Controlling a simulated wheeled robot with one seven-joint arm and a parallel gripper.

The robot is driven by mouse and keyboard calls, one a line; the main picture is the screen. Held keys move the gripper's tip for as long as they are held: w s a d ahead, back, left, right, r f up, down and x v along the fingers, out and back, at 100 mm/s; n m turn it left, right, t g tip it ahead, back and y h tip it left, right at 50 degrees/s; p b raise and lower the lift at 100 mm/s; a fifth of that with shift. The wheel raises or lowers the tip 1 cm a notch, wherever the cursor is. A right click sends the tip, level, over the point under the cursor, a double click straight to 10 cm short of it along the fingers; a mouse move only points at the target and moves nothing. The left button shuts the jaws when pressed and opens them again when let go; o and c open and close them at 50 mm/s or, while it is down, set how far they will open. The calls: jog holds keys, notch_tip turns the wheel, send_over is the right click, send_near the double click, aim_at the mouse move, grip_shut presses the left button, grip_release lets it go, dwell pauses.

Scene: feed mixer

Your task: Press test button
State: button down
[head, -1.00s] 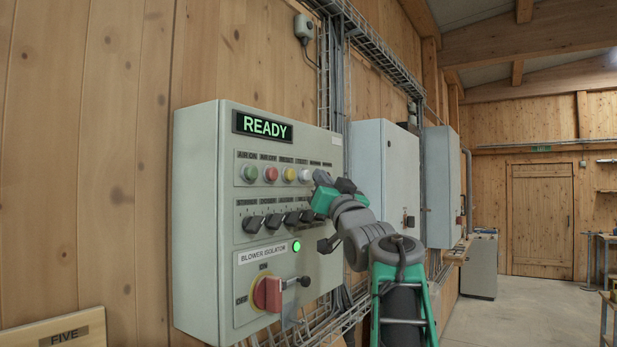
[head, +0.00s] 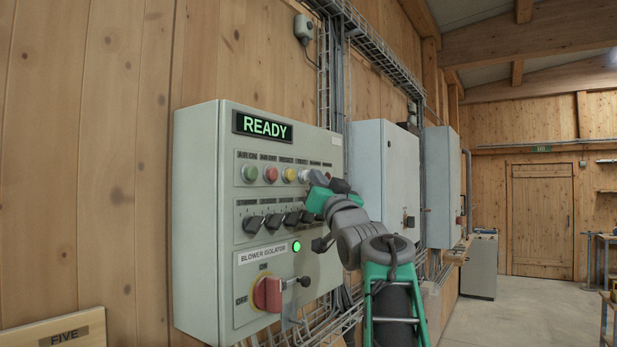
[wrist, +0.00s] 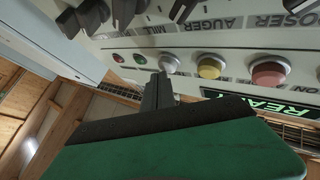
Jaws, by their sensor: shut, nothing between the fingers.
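The white test button (head: 303,175) is in the upper row of the grey control panel (head: 195,220), right of the yellow reset button (head: 289,174). In the wrist view the white button (wrist: 168,63) shows just beyond my fingertips. My gripper (head: 313,180) is shut and empty, at the panel face close to the white button's right side in the head view. In the wrist view the shut fingers (wrist: 159,80) point at the button row, slightly off the white button. I cannot tell whether they touch the panel. The display (head: 262,126) reads READY.
Green (head: 250,173) and red (head: 270,174) buttons are further left. A row of black selector knobs (head: 273,221) sits below. A red isolator handle (head: 268,294) and a lit green lamp (head: 296,246) are lower. Another grey cabinet (head: 368,160) stands to the right.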

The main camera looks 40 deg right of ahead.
jog(key=shift+w+a, duration=0.1)
jog(key=shift+w, duration=0.15)
jog(key=shift+s, duration=0.1)
dwell(0.4)
jog(key=shift+s+d+b, duration=0.3)
jog(key=shift+s+b, duration=0.1)
jog(key=shift+s, duration=0.35)
jog(key=s, duration=0.1)
jog(key=s+d+b, duration=0.1)
jog(key=s, duration=0.2)
jog(key=shift+s+d+b, duration=0.3)
jog(key=shift+s+d, duration=0.05)
dwell(0.4)
